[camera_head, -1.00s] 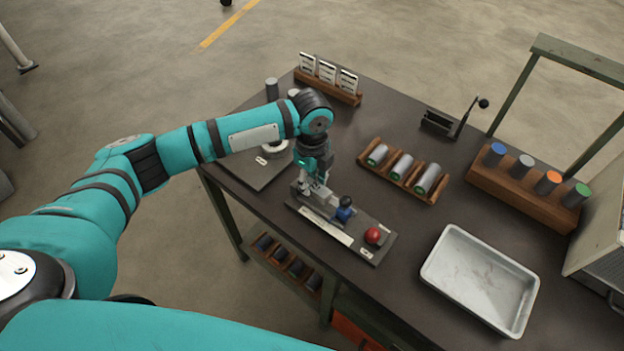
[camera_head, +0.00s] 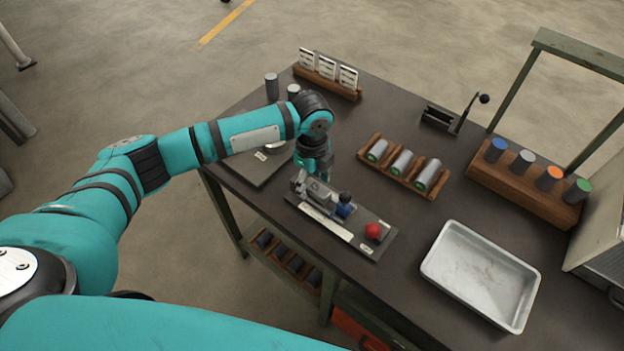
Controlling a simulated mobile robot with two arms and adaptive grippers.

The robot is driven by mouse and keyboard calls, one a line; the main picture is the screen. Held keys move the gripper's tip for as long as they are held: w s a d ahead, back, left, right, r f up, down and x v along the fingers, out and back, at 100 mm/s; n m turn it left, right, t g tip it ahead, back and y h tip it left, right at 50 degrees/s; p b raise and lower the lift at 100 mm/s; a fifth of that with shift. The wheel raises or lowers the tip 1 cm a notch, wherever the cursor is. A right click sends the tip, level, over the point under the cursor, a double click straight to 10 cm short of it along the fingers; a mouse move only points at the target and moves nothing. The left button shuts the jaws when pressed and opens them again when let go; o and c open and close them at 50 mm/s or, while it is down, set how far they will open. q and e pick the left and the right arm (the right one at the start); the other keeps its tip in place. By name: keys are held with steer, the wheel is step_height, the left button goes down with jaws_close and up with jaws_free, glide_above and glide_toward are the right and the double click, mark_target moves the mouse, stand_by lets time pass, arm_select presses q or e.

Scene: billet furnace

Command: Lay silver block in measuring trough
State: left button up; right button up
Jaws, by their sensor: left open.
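The measuring trough (camera_head: 367,246) is a dark fixture with a pale scale strip, a blue part and a red ball, near the table's front edge. A silver-grey block (camera_head: 318,195) lies at its left end, by the blue part. I cannot tell exactly how it sits there. My left gripper (camera_head: 306,172) is just behind and above the block, pointing down. It is open, and its fingertips are largely hidden by its own body and the block. My right gripper is not in view.
A wooden rack of silver cylinders (camera_head: 376,170) stands right of the gripper. A metal tray (camera_head: 452,280) lies at the front right. A rack with coloured-top cylinders (camera_head: 512,185) and a lever device (camera_head: 437,121) are farther right. Card holders (camera_head: 327,85) stand at the back.

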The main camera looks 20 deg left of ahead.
arm_select(q)
step_height(320, 180, up, 12)
stand_by(0.5)
stand_by(0.5)
